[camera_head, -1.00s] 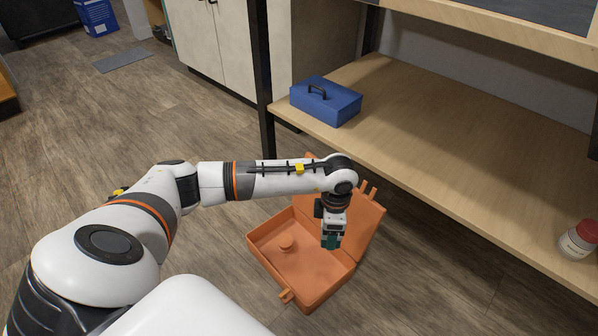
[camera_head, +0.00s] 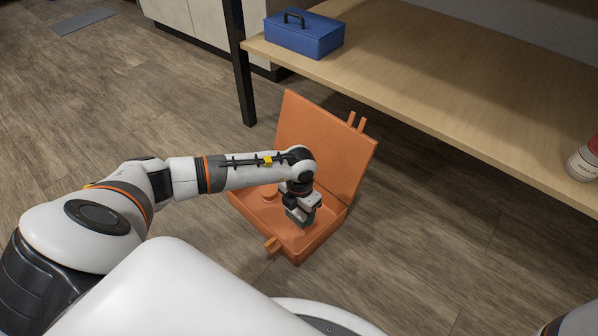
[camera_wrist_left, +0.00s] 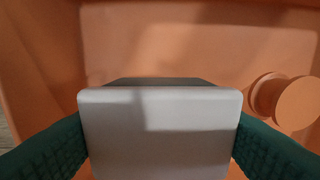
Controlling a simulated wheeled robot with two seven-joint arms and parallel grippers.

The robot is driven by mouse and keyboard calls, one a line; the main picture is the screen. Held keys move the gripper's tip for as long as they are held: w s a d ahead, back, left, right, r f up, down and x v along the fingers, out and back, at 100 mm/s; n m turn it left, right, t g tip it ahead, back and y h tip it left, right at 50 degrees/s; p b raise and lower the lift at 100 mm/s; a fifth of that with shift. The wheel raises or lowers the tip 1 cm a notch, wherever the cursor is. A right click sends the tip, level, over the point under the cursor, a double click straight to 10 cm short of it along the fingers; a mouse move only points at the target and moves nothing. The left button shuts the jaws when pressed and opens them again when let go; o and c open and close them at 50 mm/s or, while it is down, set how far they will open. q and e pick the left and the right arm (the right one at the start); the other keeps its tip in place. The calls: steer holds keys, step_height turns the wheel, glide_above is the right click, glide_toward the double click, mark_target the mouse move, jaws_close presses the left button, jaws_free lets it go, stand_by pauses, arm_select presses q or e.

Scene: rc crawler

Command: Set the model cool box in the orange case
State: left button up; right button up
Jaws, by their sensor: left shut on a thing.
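The orange case (camera_head: 262,222) lies open on the floor, its lid standing up at the back. My left gripper (camera_head: 300,220) points down inside the case, toward its right part. In the left wrist view, its two green fingers are shut on the sides of a box with a pale grey top, the model cool box (camera_wrist_left: 160,130). The case's orange floor (camera_wrist_left: 190,40) shows around the box. I cannot tell whether the box touches the case floor. In the head view the box is mostly hidden by the gripper. My right gripper is not in view.
A round orange knob (camera_wrist_left: 285,98) stands in the case to the right of the box in the left wrist view. A wooden shelf (camera_head: 420,85) behind the case holds a blue box (camera_head: 303,36) and a white jar (camera_head: 584,162). Floor right of the case is clear.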

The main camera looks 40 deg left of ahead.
mark_target(299, 216)
arm_select(q)
step_height(299, 216, down, 3)
steer(key=shift+b, duration=0.9)
steer(key=shift+r, duration=0.1)
steer(key=o, duration=0.5)
steer(key=shift+f, duration=0.2)
steer(key=o, duration=0.5)
steer(key=shift+r, duration=0.1)
